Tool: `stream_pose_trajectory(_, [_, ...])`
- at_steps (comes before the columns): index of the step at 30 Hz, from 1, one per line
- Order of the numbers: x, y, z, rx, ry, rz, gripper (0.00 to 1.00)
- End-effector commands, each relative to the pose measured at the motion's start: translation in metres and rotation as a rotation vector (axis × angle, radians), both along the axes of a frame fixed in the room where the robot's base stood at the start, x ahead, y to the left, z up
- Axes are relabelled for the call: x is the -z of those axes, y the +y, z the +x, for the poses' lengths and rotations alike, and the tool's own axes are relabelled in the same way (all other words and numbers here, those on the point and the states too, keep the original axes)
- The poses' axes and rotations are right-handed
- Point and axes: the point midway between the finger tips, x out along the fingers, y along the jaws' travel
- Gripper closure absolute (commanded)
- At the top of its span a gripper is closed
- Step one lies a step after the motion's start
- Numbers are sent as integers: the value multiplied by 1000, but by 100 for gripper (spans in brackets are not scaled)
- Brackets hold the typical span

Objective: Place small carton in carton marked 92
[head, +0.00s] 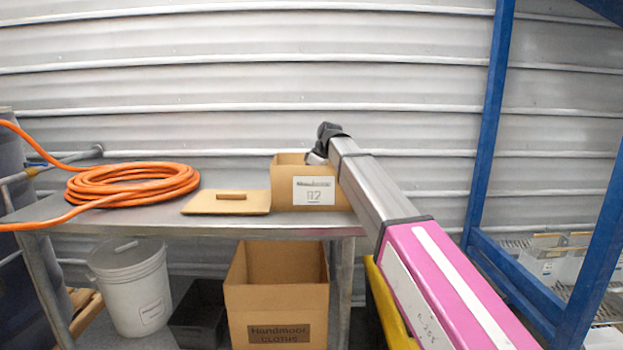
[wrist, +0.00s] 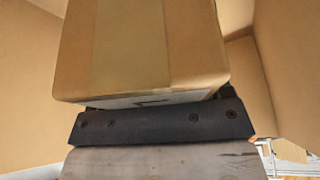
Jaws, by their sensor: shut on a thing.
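The carton marked 92 (head: 314,193) stands open on the metal table, with its white label facing me. My gripper (head: 318,155) is at the carton's open top, at the end of my arm. In the wrist view, my gripper's dark jaw part (wrist: 160,122) is against the small carton (wrist: 145,45), a brown box with a tape strip. My gripper is shut on it. Brown cardboard walls (wrist: 285,65) show on both sides of the small carton. In the head view the small carton is hidden. I cannot tell whether it touches the bottom.
A flat cardboard lid (head: 228,203) with a handle lies left of the marked carton. A coiled orange hose (head: 130,184) lies farther left on the table (head: 165,220). Below are a larger open carton (head: 276,300) and a lidded bucket (head: 133,285). A blue rack (head: 490,130) stands right.

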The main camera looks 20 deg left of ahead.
Motion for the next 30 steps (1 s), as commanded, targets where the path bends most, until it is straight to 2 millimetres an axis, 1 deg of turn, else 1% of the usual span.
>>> stream_pose_trajectory(5, [3, 0, 0, 0, 0, 0, 59])
stream_pose_trajectory(6, [3, 0, 0, 0, 0, 0, 15])
stream_pose_trajectory(7, [2, 0, 0, 0, 0, 0, 5])
stream_pose_trajectory(8, [2, 0, 0, 0, 0, 0, 2])
stream_pose_trajectory(16, [2, 0, 0, 0, 0, 0, 2])
stream_pose_trajectory(20, [-6, -2, 0, 0, 0, 0, 2])
stream_pose_trajectory(23, [-19, -8, 0, 0, -1, 1, 2])
stream_pose_trajectory(30, [-64, -26, -2, 0, -1, 1, 2])
